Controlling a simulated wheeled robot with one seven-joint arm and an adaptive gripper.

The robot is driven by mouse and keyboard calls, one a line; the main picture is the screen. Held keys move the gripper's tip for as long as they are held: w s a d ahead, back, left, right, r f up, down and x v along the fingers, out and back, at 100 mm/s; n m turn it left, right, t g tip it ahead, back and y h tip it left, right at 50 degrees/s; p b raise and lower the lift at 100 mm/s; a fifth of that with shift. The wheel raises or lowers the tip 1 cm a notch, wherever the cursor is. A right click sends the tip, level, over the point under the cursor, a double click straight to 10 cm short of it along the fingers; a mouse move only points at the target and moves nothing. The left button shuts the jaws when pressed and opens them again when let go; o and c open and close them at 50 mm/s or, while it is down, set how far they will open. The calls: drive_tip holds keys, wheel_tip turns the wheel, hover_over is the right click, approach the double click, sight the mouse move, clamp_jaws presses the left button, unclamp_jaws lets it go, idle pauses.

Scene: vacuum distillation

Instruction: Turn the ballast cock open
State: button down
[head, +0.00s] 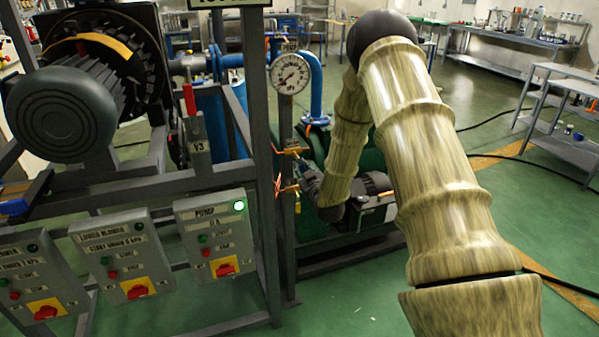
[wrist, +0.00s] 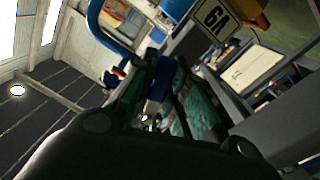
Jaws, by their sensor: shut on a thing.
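A brass-coloured cock with a lever (head: 287,188) sits low on the grey post below the round gauge (head: 290,73); I take it for the ballast cock. My gripper (head: 303,181) reaches it from the right, at the end of my folded arm. In the wrist view, my gripper's dark fingers (wrist: 160,100) are closed together around a small part, with blue and pale surfaces showing between them. The fingers hide most of what they hold. I cannot tell how far the cock is turned.
A second brass-coloured fitting (head: 291,151) is just above on the post. The green pump machinery (head: 318,150) stands behind. Control boxes, one marked PUMP (head: 216,236) with a lit green lamp, hang on the frame to the left. A label plate (wrist: 217,17) is close in the wrist view.

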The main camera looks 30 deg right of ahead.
drive_tip(key=n, duration=0.2)
drive_tip(key=d+n+b, duration=0.1)
drive_tip(key=shift+s+d+r+n, duration=0.1)
drive_tip(key=shift+r+n, duration=0.25)
drive_tip(key=shift+n, duration=0.05)
drive_tip(key=shift+s+d+r+n+b, duration=0.1)
drive_tip(key=shift+d+r+n+b, duration=0.35)
drive_tip(key=shift+n, duration=1.1)
drive_tip(key=shift+s+d+r+n+b, duration=0.1)
drive_tip(key=shift+r+n+b, duration=0.55)
drive_tip(key=shift+n, duration=0.85)
drive_tip(key=shift+s+d+r+n+b, duration=0.1)
drive_tip(key=shift+d+r+n+b, duration=0.35)
drive_tip(key=shift+n, duration=1.1)
drive_tip(key=shift+a+r, duration=0.1)
drive_tip(key=shift+a, duration=0.05)
drive_tip(key=c, duration=1.4)
unclamp_jaws()
